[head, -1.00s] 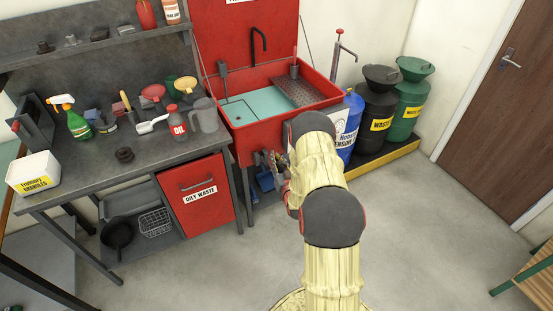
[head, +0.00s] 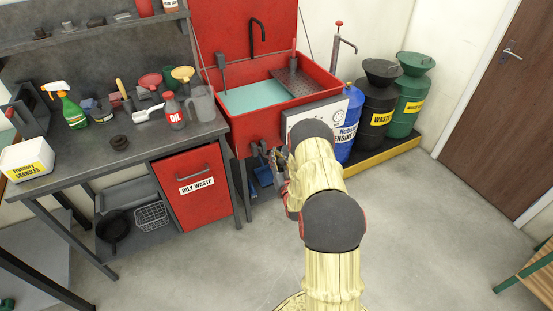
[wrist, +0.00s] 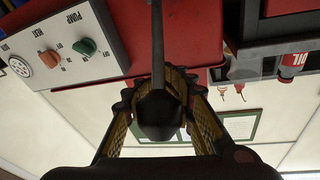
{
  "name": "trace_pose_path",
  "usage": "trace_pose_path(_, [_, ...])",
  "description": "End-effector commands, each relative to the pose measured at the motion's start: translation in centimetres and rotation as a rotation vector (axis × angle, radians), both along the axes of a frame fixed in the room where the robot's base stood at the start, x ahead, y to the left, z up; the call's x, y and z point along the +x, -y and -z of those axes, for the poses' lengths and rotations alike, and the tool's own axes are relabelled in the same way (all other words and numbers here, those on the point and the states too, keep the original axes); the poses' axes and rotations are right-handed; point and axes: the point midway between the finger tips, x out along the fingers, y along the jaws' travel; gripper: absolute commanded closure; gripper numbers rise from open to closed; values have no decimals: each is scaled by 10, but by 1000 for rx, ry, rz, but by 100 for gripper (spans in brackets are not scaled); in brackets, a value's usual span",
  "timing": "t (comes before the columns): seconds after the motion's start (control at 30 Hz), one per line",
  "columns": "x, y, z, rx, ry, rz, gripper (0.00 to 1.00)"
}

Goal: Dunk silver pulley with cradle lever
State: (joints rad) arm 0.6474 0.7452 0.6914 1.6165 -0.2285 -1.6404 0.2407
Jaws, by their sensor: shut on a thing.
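My gripper (wrist: 160,88) is shut on a dark rounded knob (wrist: 160,118) at the end of a dark rod (wrist: 158,45), which I take to be the cradle lever. In the head view my gripper (head: 277,163) is low at the front of the red wash basin (head: 262,129), partly hidden by my arm. A dark perforated tray (head: 298,82) shows at the right inside the basin, beside blue-green liquid (head: 250,97). I cannot make out the silver pulley in either view.
A white control panel (head: 330,112) with knobs is on the basin front; it also shows in the wrist view (wrist: 62,48). Drums, including a black one (head: 376,105), stand to the right. The workbench (head: 92,160) stands left. Open floor (head: 420,230) lies right of my arm.

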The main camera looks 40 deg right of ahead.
Motion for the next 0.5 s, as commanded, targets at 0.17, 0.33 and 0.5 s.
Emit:
trace_pose_path(0.17, [-1, 2, 15, -11, 50, 5, 100])
trace_pose_path(0.33, [-1, 2, 15, -18, 74, 5, 100])
trace_pose_path(0.5, [-1, 3, 14, -18, 76, 6, 100])
